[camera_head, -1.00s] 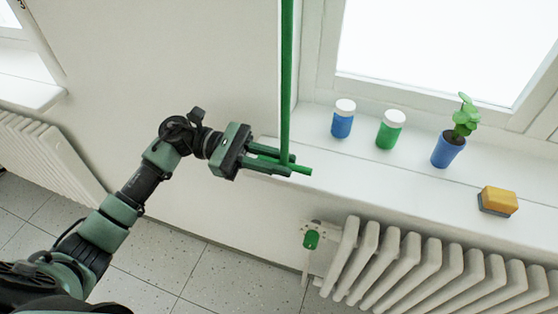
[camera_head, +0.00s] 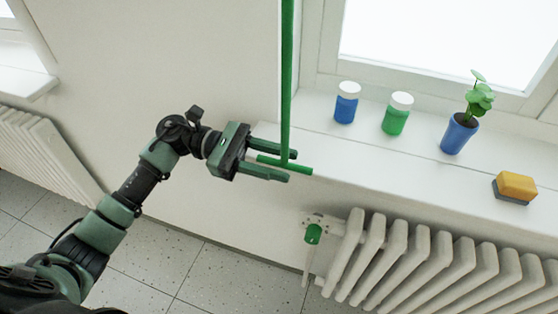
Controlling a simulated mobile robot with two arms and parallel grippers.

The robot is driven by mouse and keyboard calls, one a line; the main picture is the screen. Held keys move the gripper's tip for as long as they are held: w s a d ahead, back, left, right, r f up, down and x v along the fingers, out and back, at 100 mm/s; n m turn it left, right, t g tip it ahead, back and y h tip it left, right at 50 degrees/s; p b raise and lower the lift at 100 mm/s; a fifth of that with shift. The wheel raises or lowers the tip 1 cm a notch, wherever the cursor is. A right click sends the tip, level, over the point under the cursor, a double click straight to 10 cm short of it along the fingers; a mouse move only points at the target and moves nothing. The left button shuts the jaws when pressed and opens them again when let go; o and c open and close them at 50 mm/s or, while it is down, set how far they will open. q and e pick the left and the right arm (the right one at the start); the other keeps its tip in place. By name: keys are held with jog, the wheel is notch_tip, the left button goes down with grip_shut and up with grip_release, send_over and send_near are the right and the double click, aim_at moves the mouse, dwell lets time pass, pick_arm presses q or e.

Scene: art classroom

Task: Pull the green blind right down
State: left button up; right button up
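The green blind's part in view is a narrow, upright green strip (camera_head: 287,80) running down from the top edge, left of the window. A short green crossbar (camera_head: 300,169) is at its lower end, at about sill height in the picture. The rest of the blind is not in view. My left gripper (camera_head: 292,166) reaches in from the left. Its two fingers are spread, one on each side of the crossbar, with gaps showing between them and the bar. My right gripper is not in view.
The white sill (camera_head: 400,165) holds a blue jar (camera_head: 346,106), a green jar (camera_head: 396,117), a potted plant (camera_head: 459,135) and a yellow sponge (camera_head: 516,186). A white radiator (camera_head: 420,264) with a green valve (camera_head: 313,234) is below. Wall is bare at left.

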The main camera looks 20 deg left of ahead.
pick_arm(q)
jog(key=shift+a, duration=0.3)
jog(key=a+b, duration=0.2)
jog(key=a, duration=0.5)
jog(key=shift+a+b, duration=0.15)
jog(key=shift+b, duration=0.25)
